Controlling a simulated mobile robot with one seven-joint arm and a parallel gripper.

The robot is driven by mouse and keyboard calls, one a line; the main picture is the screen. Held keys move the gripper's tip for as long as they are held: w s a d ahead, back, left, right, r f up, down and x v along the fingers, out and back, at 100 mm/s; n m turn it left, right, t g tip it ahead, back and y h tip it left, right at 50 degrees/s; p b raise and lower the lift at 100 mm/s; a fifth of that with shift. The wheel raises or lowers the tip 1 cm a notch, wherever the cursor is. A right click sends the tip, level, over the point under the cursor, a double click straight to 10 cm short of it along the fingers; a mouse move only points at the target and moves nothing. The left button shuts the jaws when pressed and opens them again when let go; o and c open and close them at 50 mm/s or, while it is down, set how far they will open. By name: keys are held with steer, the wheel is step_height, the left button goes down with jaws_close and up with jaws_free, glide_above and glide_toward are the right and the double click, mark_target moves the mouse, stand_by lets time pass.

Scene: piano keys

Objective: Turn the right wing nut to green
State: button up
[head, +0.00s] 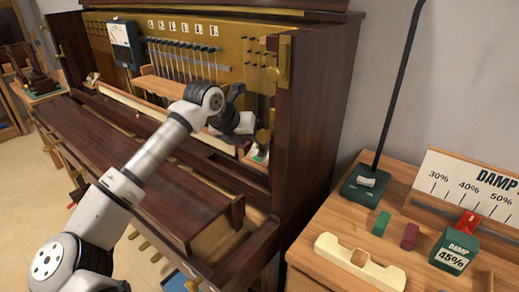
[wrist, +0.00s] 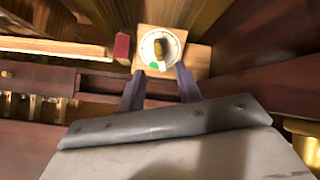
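A brass wing nut (wrist: 160,47) stands at the centre of a round white dial (wrist: 146,41) on a wooden block (wrist: 200,62). A green mark (wrist: 155,66) shows on the dial's near edge, and the wing nut's wings look roughly vertical in the wrist view. My gripper (wrist: 160,72) is open and empty, its two dark fingers pointing at the dial's near side, short of the wing nut. In the head view my gripper (head: 240,126) is inside the right end of the piano, where the wing nut is small and partly hidden.
A dark red block (wrist: 122,47) stands just left of the dial, with a light wooden rail (wrist: 60,47) further left. The piano's dark side panel (head: 315,120) rises close right of my arm. A wooden side table (head: 400,220) holds a lamp base and a green DAMP block (head: 455,250).

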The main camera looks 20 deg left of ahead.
mark_target(257, 147)
steer(key=shift+b+x, duration=1.8)
steer(key=shift+x, duration=1.65)
steer(key=shift+s+a+r, duration=0.1)
steer(key=shift+s+r, duration=0.3)
steer(key=shift+r, duration=0.05)
steer(key=c, duration=0.7)
steer(key=shift+c, duration=0.2)
